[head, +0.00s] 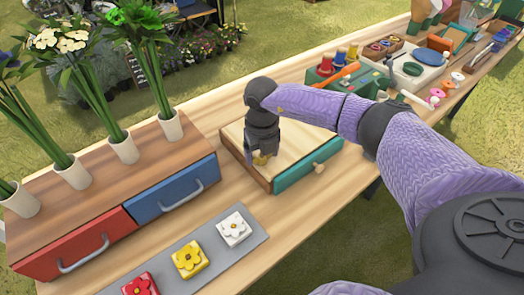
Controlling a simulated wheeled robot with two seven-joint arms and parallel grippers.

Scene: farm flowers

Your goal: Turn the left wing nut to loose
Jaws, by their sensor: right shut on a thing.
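My right gripper (263,152) points down at the left part of a flat wooden press board (290,135). It is shut on a small brass-coloured piece (259,160), which looks like the left wing nut. The fingers hide most of it, so its turn angle cannot be read. No other wing nut can be made out; my arm covers part of the board's far right side. My left gripper is not in view.
A cabinet with a red drawer (85,248) and a blue drawer (172,190) stands at left, with flower vases (122,147) on top. Flower tiles (189,259) lie on a grey mat (213,259) in front. Spools (339,55) and trays stand farther back right.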

